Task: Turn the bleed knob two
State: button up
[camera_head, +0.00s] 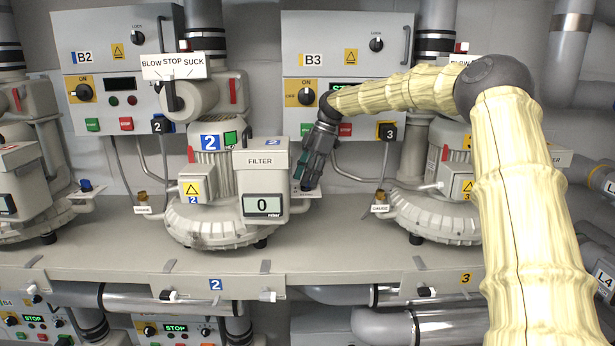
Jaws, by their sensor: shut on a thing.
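Blower two (208,212) stands on the shelf in the middle, with a blue "2" label and a filter box (261,160) whose display reads 0. My gripper (306,184) points down just right of this filter box. It is shut at a small label plate (312,194) beside the box, where bleed knob two sits. The fingers hide nearly all of the knob, so its turn angle cannot be told. My arm comes in from the right, covered in a pale yellow sleeve.
The shelf (330,245) is mostly bare in front of the blowers. A blue knob (86,185) shows by the left blower. Control boxes B2 (75,75) and B3 (330,65) hang behind, with cables below.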

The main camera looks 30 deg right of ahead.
jog(key=o, duration=1)
jog(key=shift+d, duration=0.15)
notch_tip(320, 180, up, 9)
jog(key=shift+f, duration=0.15)
jog(key=shift+r, duration=0.65)
jog(key=shift+d, duration=0.15)
